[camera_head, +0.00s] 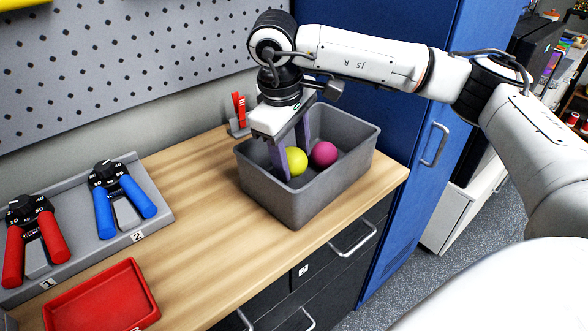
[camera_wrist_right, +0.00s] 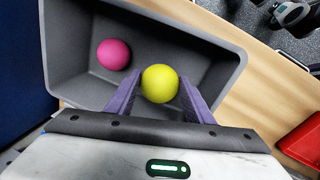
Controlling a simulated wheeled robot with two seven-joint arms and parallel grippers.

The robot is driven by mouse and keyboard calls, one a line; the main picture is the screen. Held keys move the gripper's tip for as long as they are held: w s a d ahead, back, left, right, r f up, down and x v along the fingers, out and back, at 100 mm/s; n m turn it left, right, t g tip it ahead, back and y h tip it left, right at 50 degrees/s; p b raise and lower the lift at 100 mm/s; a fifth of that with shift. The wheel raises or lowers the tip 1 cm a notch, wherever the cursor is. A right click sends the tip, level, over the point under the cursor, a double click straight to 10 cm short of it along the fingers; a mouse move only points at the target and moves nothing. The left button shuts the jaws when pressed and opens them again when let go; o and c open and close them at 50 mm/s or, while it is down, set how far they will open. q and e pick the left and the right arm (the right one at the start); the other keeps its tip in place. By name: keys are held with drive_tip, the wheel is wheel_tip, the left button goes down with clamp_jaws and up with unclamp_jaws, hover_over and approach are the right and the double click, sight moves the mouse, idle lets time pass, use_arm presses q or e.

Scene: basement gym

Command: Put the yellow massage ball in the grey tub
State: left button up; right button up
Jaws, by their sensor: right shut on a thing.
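The yellow massage ball (camera_head: 296,160) is between the purple fingers of my right gripper (camera_head: 291,150), which is shut on it. In the right wrist view the ball (camera_wrist_right: 159,83) sits between both fingertips (camera_wrist_right: 160,95). The grey tub (camera_head: 312,205) stands on the wooden counter, and my gripper points down into it with the ball within its walls. I cannot tell whether the ball touches the tub floor. A pink ball (camera_head: 324,153) lies in the tub, to the right of the yellow one. My left gripper is not in view.
A red tray (camera_head: 100,300) is at the counter's front left. A grey holder (camera_head: 150,215) carries red (camera_head: 38,240) and blue (camera_head: 122,200) hand grips. A blue cabinet (camera_head: 400,190) stands right of the counter, and a pegboard (camera_head: 120,70) is behind.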

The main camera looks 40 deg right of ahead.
sight(292, 168)
wheel_tip(292, 168, down, 4)
drive_tip(key=shift+r, duration=0.1)
drive_tip(key=shift+f, duration=0.25)
drive_tip(key=o, duration=0.9)
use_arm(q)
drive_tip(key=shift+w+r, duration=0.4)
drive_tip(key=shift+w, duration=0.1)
use_arm(e)
drive_tip(key=shift+o, duration=0.2)
drive_tip(key=shift+r, duration=0.25)
drive_tip(key=shift+a+r, duration=0.1)
drive_tip(key=shift+r, duration=0.2)
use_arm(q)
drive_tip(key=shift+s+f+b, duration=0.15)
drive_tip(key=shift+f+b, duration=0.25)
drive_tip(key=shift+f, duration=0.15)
use_arm(e)
drive_tip(key=r, duration=0.3)
drive_tip(key=a+r, duration=0.1)
drive_tip(key=r, duration=0.3)
drive_tip(key=a+r, duration=0.1)
drive_tip(key=r, duration=0.3)
drive_tip(key=shift+s, duration=0.35)
